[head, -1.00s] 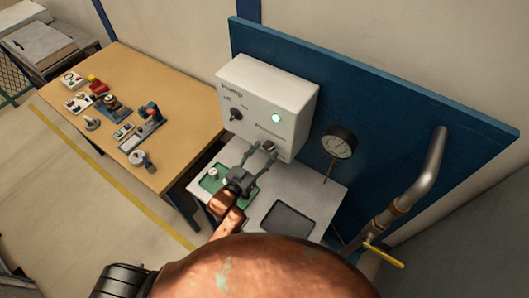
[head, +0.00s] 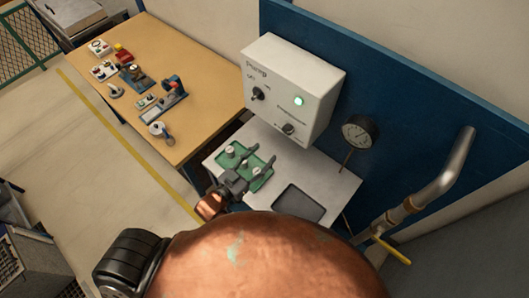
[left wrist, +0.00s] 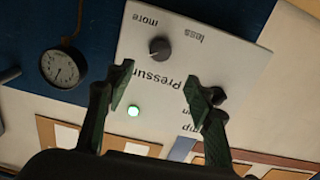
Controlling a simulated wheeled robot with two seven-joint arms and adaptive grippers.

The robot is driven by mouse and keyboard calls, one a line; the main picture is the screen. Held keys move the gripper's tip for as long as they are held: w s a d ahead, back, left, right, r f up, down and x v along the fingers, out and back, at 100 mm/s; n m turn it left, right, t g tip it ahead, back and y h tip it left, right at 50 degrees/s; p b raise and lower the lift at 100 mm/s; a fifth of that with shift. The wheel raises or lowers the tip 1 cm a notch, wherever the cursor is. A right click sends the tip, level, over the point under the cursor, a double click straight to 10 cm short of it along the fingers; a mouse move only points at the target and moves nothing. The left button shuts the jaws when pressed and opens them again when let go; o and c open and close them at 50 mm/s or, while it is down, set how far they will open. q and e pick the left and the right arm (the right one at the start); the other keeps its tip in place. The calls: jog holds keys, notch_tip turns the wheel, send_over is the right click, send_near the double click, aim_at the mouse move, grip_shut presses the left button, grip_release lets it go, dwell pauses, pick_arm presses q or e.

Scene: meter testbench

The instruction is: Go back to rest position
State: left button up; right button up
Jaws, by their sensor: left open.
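My left gripper (head: 250,166) is open and empty. In the head view it shows over the green tray (head: 262,179) on the white bench, below the pump control box (head: 292,85). In the left wrist view its two fingers (left wrist: 158,95) stand apart in front of the white panel (left wrist: 225,52), touching nothing that I can see. The pressure knob (head: 289,128) is uncovered; it also shows in the left wrist view (left wrist: 160,48). The box's green light (head: 298,101) is lit. My right gripper is not in view.
A pressure gauge (head: 360,131) stands right of the box before the blue board (head: 400,95). A pipe with a yellow-handled valve (head: 392,251) is at the right. A dark tray (head: 299,202) lies on the white bench. A wooden table (head: 190,60) at the left holds several devices.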

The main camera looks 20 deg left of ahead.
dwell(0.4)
pick_arm(q)
jog(key=s+a+f+n+g+y, duration=0.2)
jog(key=s+a+f+g+y, duration=0.4)
jog(key=a+f, duration=0.5)
jog(key=s+a+f+n+g+y, duration=0.15)
jog(key=s+a+g, duration=0.25)
jog(key=s, duration=0.4)
jog(key=s+a+f+g, duration=0.3)
jog(key=s, duration=0.4)
notch_tip(320, 180, down, 34)
jog(key=s+d+g+b, duration=0.1)
jog(key=s+b, duration=0.1)
jog(key=b, duration=0.2)
jog(key=s+f+g+b, duration=0.1)
jog(key=s+f+b, duration=0.2)
jog(key=s+f, duration=1.6)
notch_tip(320, 180, down, 3)
jog(key=shift+s+r+m+g+b, duration=0.1)
jog(key=shift+s+m+g+b, duration=0.15)
jog(key=shift+m+g+b, duration=0.15)
